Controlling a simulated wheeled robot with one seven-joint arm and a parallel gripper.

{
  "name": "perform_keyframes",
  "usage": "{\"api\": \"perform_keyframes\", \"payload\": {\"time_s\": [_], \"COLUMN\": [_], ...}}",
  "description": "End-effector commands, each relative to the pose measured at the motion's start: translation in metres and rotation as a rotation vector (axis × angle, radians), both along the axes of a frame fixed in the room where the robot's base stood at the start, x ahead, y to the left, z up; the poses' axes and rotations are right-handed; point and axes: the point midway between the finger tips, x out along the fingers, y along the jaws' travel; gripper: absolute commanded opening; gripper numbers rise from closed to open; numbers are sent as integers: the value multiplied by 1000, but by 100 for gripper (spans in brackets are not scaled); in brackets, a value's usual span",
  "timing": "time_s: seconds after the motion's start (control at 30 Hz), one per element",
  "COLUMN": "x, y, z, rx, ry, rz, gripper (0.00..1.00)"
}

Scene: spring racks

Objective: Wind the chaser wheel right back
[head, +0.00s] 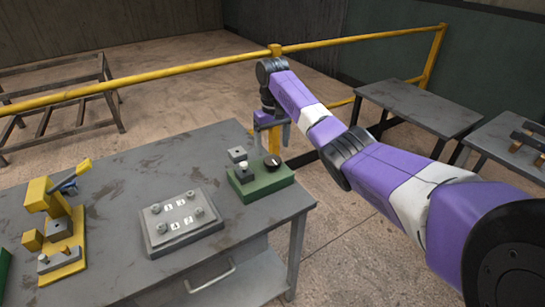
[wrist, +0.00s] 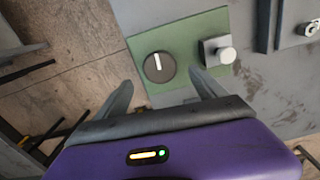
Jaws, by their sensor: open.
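A green unit (head: 265,188) sits at the right end of the grey bench, with a round black dial (head: 271,161) on top. No label shows whether this dial is the chaser wheel. In the wrist view the dial (wrist: 159,66) has a white pointer line, almost upright in the picture. Beside it is a grey metal block (wrist: 212,46) with a pale round knob (wrist: 227,55). My gripper (head: 270,125) hangs over the unit's far side. In the wrist view my gripper (wrist: 163,84) is open and empty, its fingertips apart on either side of the dial, not visibly touching it.
A grey panel (head: 180,222) with several knobs and numbered labels lies left of the green unit. A yellow rail (head: 185,68) runs behind the bench (head: 120,170). Another grey table (head: 415,105) stands at the right.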

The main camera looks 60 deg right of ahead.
Motion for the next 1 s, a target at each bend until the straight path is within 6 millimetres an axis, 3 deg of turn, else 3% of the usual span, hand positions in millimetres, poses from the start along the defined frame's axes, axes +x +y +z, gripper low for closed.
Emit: {"api": "perform_keyframes", "payload": {"time_s": [0.33,0.73,1.0], "x": [0,0,0], "y": [0,0,0], "z": [-48,-56,-56], "rx": [1,-1,-1], "ry": [1,-1,-1], "rz": [2,2,2], "gripper": [80,80,27]}}
